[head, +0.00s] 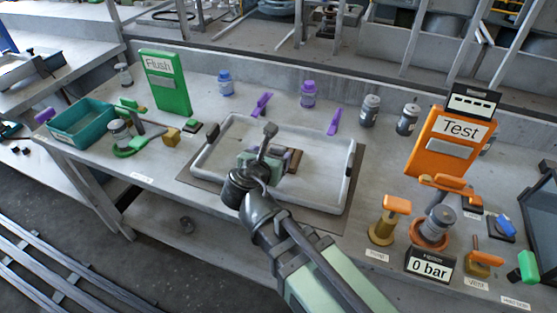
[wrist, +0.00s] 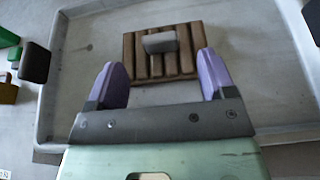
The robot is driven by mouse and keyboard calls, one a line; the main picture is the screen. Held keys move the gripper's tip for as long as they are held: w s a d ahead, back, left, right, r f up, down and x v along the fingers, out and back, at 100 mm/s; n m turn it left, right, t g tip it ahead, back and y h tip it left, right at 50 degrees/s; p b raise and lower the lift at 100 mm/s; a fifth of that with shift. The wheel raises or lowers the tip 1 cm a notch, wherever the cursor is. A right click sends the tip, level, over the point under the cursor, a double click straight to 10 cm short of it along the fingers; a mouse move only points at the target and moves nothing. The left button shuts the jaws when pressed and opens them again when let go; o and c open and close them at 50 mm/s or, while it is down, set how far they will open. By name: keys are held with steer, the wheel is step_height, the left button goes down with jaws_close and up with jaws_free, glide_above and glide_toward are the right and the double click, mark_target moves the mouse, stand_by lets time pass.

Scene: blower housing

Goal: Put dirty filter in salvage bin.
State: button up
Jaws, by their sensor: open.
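The dirty filter (wrist: 165,62) is a brown pleated block with a grey upright tab on top. It lies flat in the white-rimmed tray, and it also shows partly hidden behind my gripper in the head view (head: 296,161). My gripper (wrist: 161,72) has purple fingers, spread apart and empty, one to each side of the filter's near part in the wrist view. It is over the tray in the head view (head: 283,156). I cannot tell how high the fingers are above the filter. A teal open bin (head: 62,137) stands at the bench's left end; no salvage label is readable.
The tray (head: 349,176) has raised walls around the filter. A green Flush panel (head: 165,83) and green clamp parts stand left. An orange Test panel (head: 447,146), gauge (head: 430,265) and orange-handled fittings crowd the right. Bottles and purple tools line the back. A dark blue bin (head: 541,215) is far right.

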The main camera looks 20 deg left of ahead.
mark_target(277, 147)
steer(key=shift+w, duration=0.3)
steer(key=b+x, duration=0.1)
steer(key=x, duration=0.4)
steer(key=shift+w+b, duration=0.1)
steer(key=shift+b, duration=0.25)
steer(key=shift+r, duration=0.1)
steer(key=c, duration=1.1)
steer(key=shift+r, duration=0.1)
step_height(277, 147, up, 20)
steer(key=p, duration=2)
